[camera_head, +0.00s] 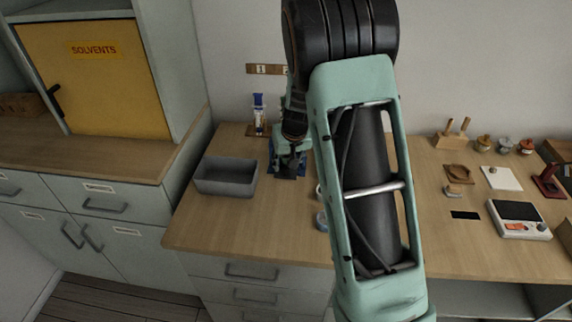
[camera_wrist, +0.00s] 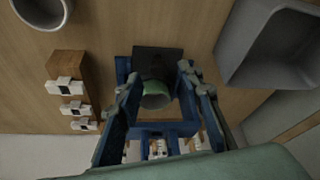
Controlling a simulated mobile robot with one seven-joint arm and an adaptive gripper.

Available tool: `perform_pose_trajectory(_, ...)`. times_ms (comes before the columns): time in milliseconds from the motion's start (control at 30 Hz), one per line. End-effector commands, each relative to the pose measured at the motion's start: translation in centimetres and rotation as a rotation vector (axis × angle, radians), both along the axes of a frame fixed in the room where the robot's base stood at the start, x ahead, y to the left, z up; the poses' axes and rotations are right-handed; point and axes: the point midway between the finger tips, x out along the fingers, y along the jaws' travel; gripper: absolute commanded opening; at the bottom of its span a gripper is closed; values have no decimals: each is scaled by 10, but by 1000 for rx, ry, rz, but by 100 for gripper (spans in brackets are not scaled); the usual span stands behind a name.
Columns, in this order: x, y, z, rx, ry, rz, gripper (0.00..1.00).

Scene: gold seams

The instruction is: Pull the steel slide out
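No part is plainly recognisable as the steel slide. In the wrist view, a dark square plate (camera_wrist: 158,60) with a round greenish part (camera_wrist: 155,96) lies between the fingers of my gripper (camera_wrist: 157,73). The two fingers stand well apart, one on each side; contact with the plate cannot be made out. A blue frame (camera_wrist: 165,129) shows below the round part in the picture. In the head view, my gripper (camera_head: 288,164) is low over the back of the bench beside a small blue piece (camera_head: 273,164). My arm hides part of the bench to its right.
A grey bin (camera_head: 226,177) stands left of my gripper; it also shows in the wrist view (camera_wrist: 232,50). A bottle or syringe (camera_head: 259,112) stands behind. A wooden block with white pieces (camera_wrist: 66,64) is close by. A scale (camera_head: 519,219) and small items are right.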

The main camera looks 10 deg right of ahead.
Motion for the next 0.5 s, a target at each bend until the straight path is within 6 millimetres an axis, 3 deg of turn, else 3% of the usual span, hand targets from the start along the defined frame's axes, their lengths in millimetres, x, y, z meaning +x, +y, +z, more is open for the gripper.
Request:
perform_pose_trajectory(167, 5, 1, -12, 1, -1, 0, 35)
perform_pose_trajectory(500, 6, 1, -14, 0, -1, 0, 33)
